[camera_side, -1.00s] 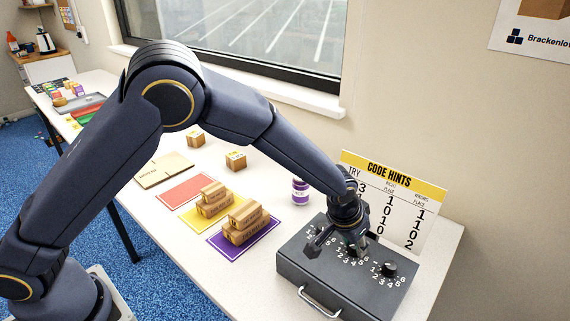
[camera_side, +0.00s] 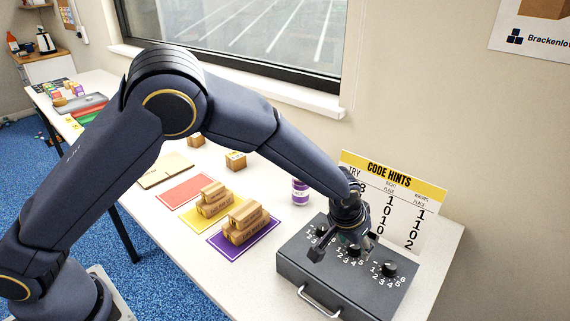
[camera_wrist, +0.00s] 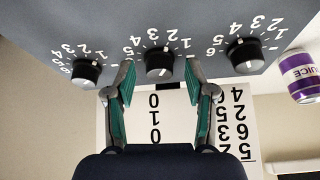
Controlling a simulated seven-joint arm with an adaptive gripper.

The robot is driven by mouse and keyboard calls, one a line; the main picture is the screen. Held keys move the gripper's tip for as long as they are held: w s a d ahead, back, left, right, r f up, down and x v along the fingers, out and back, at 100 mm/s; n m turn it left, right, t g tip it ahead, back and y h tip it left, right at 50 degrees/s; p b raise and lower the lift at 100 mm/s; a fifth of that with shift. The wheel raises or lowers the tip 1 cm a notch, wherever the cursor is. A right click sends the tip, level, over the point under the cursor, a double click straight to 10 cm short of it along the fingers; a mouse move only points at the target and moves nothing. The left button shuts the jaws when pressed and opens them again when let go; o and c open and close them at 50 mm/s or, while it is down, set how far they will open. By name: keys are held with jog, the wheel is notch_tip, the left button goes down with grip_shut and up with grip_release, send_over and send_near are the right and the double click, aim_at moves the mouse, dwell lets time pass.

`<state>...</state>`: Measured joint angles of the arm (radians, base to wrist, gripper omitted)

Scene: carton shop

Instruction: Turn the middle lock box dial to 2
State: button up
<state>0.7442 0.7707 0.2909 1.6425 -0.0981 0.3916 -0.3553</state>
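The lock box (camera_side: 345,280) is dark grey with a row of three black dials ringed by white digits. The middle dial (camera_wrist: 159,64) shows between my fingertips in the wrist view; in the side view it (camera_side: 353,250) is partly behind my gripper (camera_side: 343,246). My gripper (camera_wrist: 158,76) is open, one green-padded finger on each side of that dial, with a gap on both sides. The wrist view is upside down.
The other dials (camera_wrist: 86,72) and (camera_wrist: 245,56) flank the middle one closely. A code hints card (camera_side: 395,195) stands behind the box. A purple juice can (camera_side: 300,192) and stacked cartons (camera_side: 243,222) on coloured mats are to the left.

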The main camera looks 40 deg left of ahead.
jog(key=v, duration=1.2)
jog(key=shift+w, duration=0.1)
